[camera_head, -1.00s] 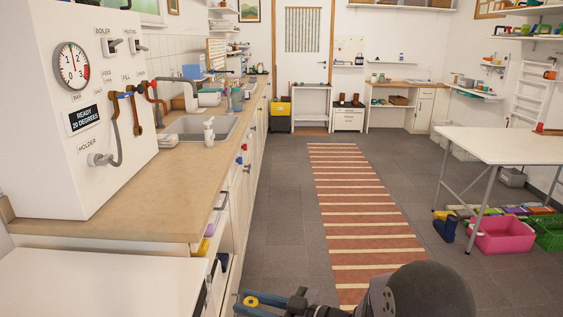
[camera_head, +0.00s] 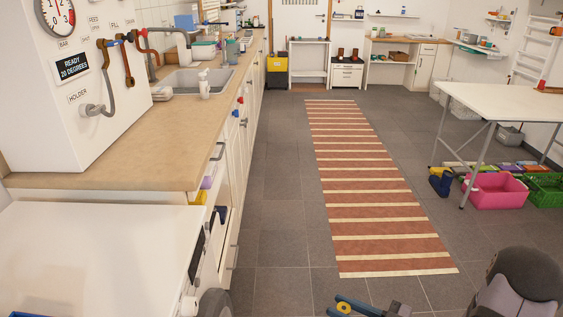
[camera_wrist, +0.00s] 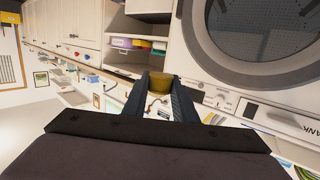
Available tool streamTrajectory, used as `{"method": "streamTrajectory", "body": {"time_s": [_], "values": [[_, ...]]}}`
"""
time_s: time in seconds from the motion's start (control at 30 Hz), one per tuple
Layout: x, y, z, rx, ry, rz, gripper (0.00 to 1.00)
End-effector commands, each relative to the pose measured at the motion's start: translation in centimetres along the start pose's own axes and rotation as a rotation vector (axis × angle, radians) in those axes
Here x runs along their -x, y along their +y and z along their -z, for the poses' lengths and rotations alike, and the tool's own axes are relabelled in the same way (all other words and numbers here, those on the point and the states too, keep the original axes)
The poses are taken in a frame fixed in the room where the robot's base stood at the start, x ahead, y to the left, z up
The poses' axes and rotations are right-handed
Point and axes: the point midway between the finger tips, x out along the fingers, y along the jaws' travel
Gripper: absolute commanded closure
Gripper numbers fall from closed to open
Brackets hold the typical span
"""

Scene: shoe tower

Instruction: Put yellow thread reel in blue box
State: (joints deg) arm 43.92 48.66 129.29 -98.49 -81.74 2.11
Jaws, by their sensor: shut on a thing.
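The yellow thread reel (camera_head: 343,307) shows as a small yellow ring at the bottom edge of the head view, at the blue fingers of my gripper (camera_head: 352,308). In the wrist view, the reel (camera_wrist: 161,82) is dull yellow and sits between the tips of my gripper (camera_wrist: 169,92), which is shut on it. The gripper is held out over the floor, right of the counter. I cannot tell which thing is the blue box. A blue edge (camera_head: 32,314) shows at the bottom left of the head view, mostly cut off.
Purple (camera_head: 207,182) and yellow (camera_head: 198,198) boxes sit in an open shelf under the counter (camera_head: 130,165). A round-doored machine (camera_wrist: 260,40) fills the wrist view's right. A pink crate (camera_head: 496,193) and a green crate (camera_head: 548,188) stand by the white table (camera_head: 500,105).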

Motion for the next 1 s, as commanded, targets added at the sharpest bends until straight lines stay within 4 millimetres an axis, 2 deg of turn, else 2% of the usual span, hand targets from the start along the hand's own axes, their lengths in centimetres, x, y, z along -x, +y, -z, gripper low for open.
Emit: {"method": "streamTrajectory", "body": {"time_s": [0.03, 0.47, 0.73, 1.0], "values": [[-0.4, 0.2, 1.1, 0.000, 0.000, -0.011, 0.96], [-3.4, 2.6, 6.8, -0.025, -0.001, -0.172, 0.96], [-5.4, 4.7, 12.3, -0.055, -0.002, -0.363, 0.96], [-5.6, 6.3, 17.0, -0.090, -0.004, -0.595, 0.96]]}}
